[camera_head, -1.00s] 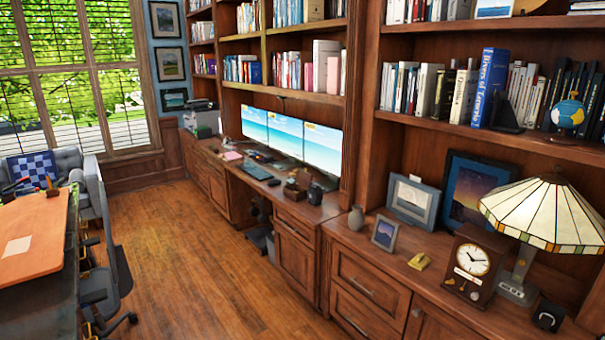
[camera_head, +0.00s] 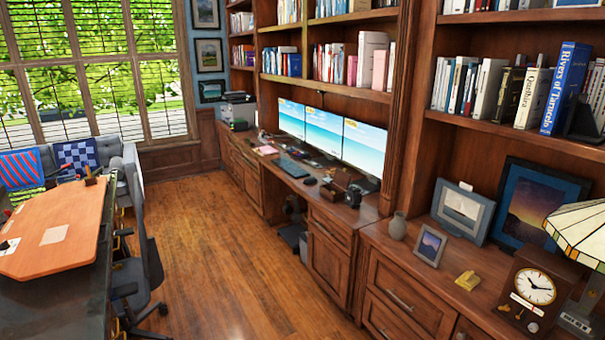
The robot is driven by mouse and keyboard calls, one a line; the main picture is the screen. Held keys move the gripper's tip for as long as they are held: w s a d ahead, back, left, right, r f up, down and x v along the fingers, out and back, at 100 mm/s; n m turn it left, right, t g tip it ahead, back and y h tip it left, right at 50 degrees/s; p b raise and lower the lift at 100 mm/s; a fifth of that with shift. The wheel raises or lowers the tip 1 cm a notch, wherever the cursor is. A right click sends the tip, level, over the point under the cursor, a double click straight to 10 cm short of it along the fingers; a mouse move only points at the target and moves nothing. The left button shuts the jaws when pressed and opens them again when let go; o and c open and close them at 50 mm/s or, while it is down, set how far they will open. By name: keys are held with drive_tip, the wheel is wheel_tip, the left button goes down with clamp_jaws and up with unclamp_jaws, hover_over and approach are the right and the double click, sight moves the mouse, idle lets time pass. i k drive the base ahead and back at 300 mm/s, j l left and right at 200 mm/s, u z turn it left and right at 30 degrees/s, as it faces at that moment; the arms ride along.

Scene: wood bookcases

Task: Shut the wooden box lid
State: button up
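I cannot clearly make out a wooden box with a lid. A small brown wooden object (camera_head: 331,191) sits on the long built-in counter (camera_head: 380,205), beside a dark camera-like item (camera_head: 354,195). It is too small to tell whether it is a box or has a lid. My gripper is not in view.
The wood floor (camera_head: 225,270) is open between the bookcase cabinets on the right and the desk (camera_head: 60,310) on the left. An office chair (camera_head: 140,265) stands beside the desk. Monitors (camera_head: 322,135), frames, a clock (camera_head: 533,288) and a lamp (camera_head: 585,230) stand along the counter.

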sight(342, 179)
drive_tip(key=i+u, duration=0.2)
drive_tip(key=i, duration=2)
drive_tip(key=i+z, duration=0.2)
drive_tip(key=i, duration=0.25)
drive_tip(key=i+j+z, duration=0.2)
drive_tip(key=i, duration=0.25)
drive_tip(key=i+j+z, duration=0.15)
drive_tip(key=i, duration=0.25)
drive_tip(key=i+j+z, duration=0.2)
drive_tip(key=i, duration=0.25)
